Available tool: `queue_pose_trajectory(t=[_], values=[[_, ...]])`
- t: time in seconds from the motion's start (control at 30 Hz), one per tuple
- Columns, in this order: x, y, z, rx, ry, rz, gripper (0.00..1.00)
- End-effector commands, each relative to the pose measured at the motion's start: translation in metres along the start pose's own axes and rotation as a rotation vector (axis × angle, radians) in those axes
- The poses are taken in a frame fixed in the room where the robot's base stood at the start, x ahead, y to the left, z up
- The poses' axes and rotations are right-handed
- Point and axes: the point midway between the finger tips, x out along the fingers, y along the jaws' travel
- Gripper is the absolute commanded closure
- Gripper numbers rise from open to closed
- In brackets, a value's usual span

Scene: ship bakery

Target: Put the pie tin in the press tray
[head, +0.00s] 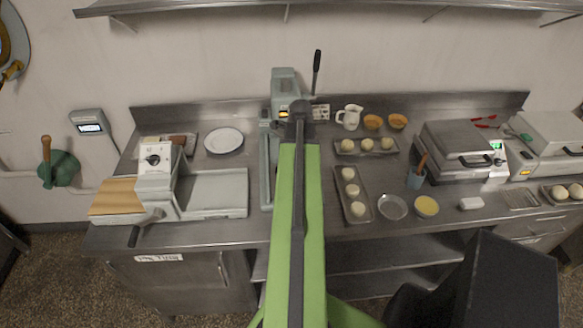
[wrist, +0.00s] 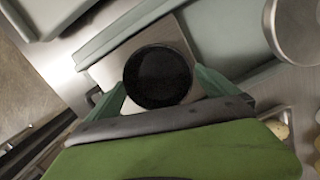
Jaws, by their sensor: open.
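The dark round pie tin (wrist: 158,77) shows in the wrist view, between the fingers of my gripper (wrist: 160,88). The fingers are open on either side of it; whether they touch its rim is not clear. Under the tin is the square metal press tray (wrist: 112,68), and the tin appears to sit within its outline. The green-grey press (head: 285,82), with its dark lever up, stands at the back of the counter in the head view. My arm covers the tray, the tin and the fingertips there.
The dough sheeter (head: 212,193) and a white plate (head: 224,140) are left of the press. To the right are dough trays (head: 338,205), a shiny round pan (head: 392,207), a jug (head: 349,117) and a waffle iron (head: 460,145). A shelf (head: 340,8) runs above.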

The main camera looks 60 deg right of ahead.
Motion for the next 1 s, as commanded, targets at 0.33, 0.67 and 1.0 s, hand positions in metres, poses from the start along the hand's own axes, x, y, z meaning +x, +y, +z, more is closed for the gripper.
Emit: queue_pose_trajectory(t=[0.33,0.67,1.0], values=[[-0.074,0.000,0.002,0.000,-0.001,-0.002,0.00],[-0.127,0.000,0.002,-0.001,-0.002,0.000,0.00],[-0.125,0.000,0.001,-0.001,-0.003,0.000,0.00]])
